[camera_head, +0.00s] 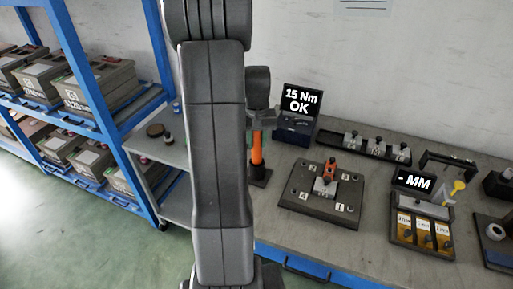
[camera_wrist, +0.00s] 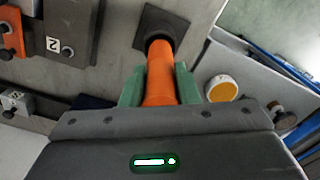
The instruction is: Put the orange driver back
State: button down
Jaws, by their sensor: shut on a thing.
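The orange driver (camera_head: 257,149) stands upright on the workbench, just right of my arm in the head view. In the wrist view the driver (camera_wrist: 160,80) runs between the two green fingers of my gripper (camera_wrist: 159,88), which is shut on it. Its dark far end meets a dark square holder (camera_wrist: 151,22) on the bench. The holder's base (camera_head: 261,178) also shows under the driver in the head view. I cannot tell how deep the driver sits in the holder. My arm hides part of the bench to the left.
A screen (camera_head: 300,101) reading "15 Nm OK" stands behind the driver. A dark fixture plate (camera_head: 296,206) with an orange clamp is to the right. Farther right is a tray (camera_head: 408,236) with yellow cards. Blue shelving with grey boxes (camera_head: 103,89) stands left.

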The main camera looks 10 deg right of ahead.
aim_at(257, 149)
jog(key=shift+f, duration=1.45)
jog(key=shift+f, duration=0.2)
jog(key=c, duration=1.1)
grip_release()
notch_tip(257, 149, up, 12)
jog(key=shift+r+b, duration=0.25)
jog(key=shift+b, duration=0.05)
jog(key=shift+f, duration=0.15)
